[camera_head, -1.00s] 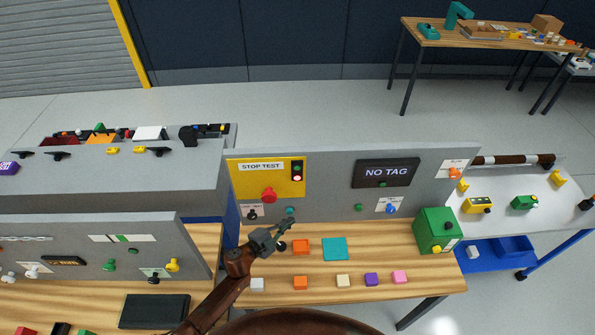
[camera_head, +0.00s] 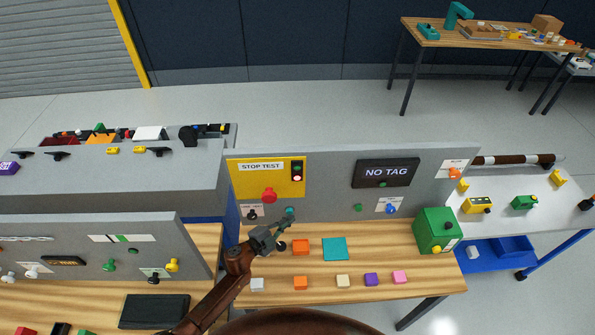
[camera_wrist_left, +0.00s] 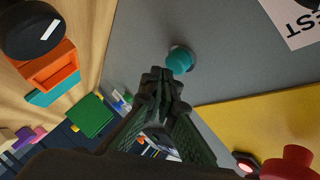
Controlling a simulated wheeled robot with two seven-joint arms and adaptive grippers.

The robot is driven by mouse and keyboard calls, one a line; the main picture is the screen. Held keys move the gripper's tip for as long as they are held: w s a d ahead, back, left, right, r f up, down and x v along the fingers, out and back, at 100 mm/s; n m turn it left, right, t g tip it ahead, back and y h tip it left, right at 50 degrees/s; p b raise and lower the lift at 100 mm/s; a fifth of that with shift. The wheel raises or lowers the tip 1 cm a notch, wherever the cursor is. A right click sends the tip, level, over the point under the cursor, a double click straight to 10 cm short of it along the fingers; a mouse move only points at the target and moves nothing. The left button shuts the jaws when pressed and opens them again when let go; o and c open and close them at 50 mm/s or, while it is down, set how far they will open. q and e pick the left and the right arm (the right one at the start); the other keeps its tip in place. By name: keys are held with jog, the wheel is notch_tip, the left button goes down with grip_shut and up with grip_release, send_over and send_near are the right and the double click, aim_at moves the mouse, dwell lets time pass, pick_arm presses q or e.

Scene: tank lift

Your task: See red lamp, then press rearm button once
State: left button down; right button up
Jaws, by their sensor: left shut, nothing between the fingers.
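A grey panel carries a yellow STOP TEST plate (camera_head: 253,180) with a red mushroom button (camera_head: 269,195) and a small lamp unit (camera_head: 297,171). Below the plate is a teal button (camera_head: 290,211), also in the wrist view (camera_wrist_left: 180,60); no readable rearm label shows. My left gripper (camera_head: 289,219) is shut and empty, its tips just in front of the teal button. In the wrist view the fingertips overlap the button's lower edge; contact cannot be told. My right gripper is out of view.
A black knob (camera_head: 252,215) on a small label is left of the teal button. A dark NO TAG display (camera_head: 386,172) and a blue knob (camera_head: 391,208) are further right. Coloured blocks and a green box (camera_head: 436,231) stand on the wooden table (camera_head: 325,291) below.

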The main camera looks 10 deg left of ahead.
pick_arm(q)
jog(key=shift+w, duration=0.25)
jog(key=shift+w+a, duration=0.1)
jog(key=shift+w, duration=0.1)
dwell(0.5)
jog(key=shift+s, duration=0.1)
jog(key=shift+s+d, duration=0.25)
jog(key=shift+s, duration=0.6)
jog(key=s, duration=0.2)
jog(key=s+d+p, duration=0.1)
jog(key=s+p, duration=0.1)
jog(key=s, duration=0.1)
jog(key=shift+s+d, duration=0.3)
jog(key=shift+s, duration=0.05)
